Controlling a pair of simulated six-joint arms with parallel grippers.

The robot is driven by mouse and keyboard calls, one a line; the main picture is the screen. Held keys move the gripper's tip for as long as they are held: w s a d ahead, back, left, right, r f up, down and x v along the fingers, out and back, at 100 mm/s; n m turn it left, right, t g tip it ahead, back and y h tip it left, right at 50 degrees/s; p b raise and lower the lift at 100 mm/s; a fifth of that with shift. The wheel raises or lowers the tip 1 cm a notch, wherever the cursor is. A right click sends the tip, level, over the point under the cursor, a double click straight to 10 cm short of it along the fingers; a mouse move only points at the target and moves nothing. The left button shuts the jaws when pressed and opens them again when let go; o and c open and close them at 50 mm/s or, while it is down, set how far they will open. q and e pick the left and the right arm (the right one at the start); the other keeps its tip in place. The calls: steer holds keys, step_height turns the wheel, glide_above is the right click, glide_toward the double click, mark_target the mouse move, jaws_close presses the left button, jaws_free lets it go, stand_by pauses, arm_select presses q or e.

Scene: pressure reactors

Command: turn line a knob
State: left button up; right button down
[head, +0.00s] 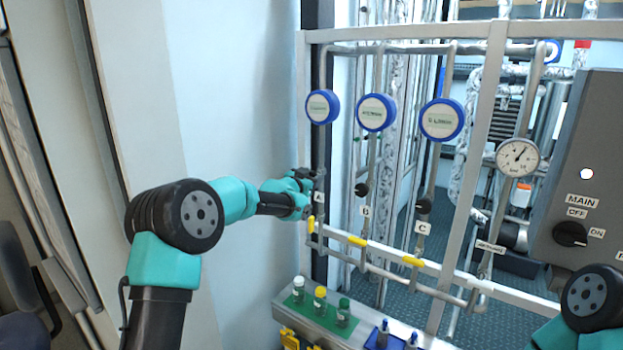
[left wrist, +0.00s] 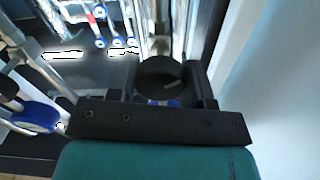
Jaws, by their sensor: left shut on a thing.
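My left gripper (head: 307,180) reaches in from the left to the line A pipe, just above the label A (head: 319,197). In the left wrist view the black round line A knob (left wrist: 160,72) with a pale pointer mark sits between the two fingers, and the gripper is shut on it. In the head view the gripper mostly hides this knob. The line B knob (head: 361,189) and line C knob (head: 423,206) are black, on the pipes to the right. My right gripper is out of view; only part of that arm shows at bottom right.
Blue-rimmed round gauges (head: 322,106) sit above the knobs. Yellow-handled valves (head: 357,241) line the lower pipe. A pressure dial (head: 517,157) and a grey MAIN switch box (head: 590,180) stand at right. Small bottles (head: 320,299) stand on a green tray below.

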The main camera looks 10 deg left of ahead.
arm_select(q)
steer(key=n, duration=0.5)
steer(key=shift+n, duration=0.3)
steer(key=n, duration=0.5)
steer(key=shift+n, duration=0.3)
steer(key=o, duration=0.9)
